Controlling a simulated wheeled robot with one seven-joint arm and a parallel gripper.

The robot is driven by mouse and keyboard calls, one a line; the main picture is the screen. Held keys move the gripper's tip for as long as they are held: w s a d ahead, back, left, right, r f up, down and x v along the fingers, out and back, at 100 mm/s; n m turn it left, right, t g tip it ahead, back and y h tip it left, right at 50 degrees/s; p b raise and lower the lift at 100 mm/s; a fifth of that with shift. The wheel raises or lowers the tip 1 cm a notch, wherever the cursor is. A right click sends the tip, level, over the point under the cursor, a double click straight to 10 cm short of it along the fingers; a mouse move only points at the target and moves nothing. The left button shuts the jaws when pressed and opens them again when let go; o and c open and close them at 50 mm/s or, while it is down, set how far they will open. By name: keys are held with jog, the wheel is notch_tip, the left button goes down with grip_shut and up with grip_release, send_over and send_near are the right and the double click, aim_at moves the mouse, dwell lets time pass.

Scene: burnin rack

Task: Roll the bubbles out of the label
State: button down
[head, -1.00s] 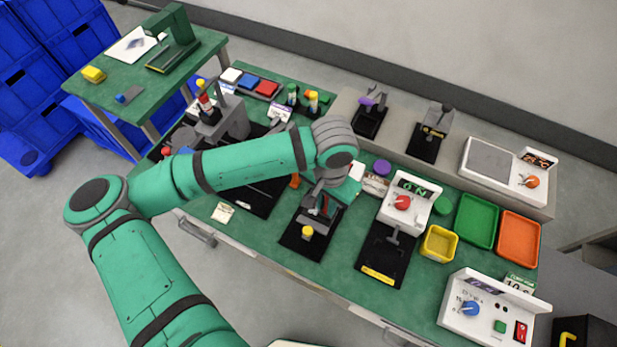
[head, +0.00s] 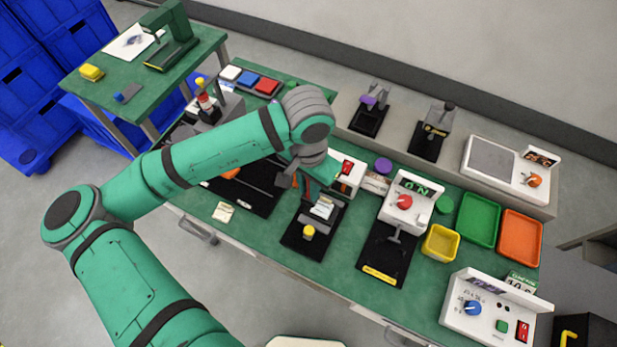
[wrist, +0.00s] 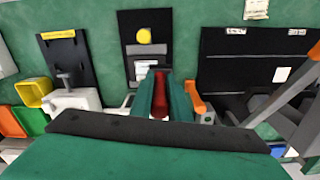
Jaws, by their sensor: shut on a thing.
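The black fixture (head: 296,240) with a yellow knob (head: 308,231) stands at the front middle of the bench. A grey plate on it carries a small white label (head: 322,207), also seen in the wrist view (wrist: 147,69). Any bubbles are too small to tell. My gripper (wrist: 161,96) is shut on a dark red handle (wrist: 160,103) between its green fingers. In the head view my gripper (head: 300,178) is behind the fixture, apart from the label. The handle's working end is hidden, so I cannot tell whether it is a roller.
A white unit with a red knob (head: 404,202) stands right of the fixture, with yellow (head: 440,244), green (head: 478,220) and orange (head: 519,239) trays beyond. A black mat (head: 255,190) lies left. An orange handle (wrist: 195,97) is close beside my gripper in the wrist view.

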jog(key=shift+d+r, duration=0.15)
jog(key=shift+r, duration=1.75)
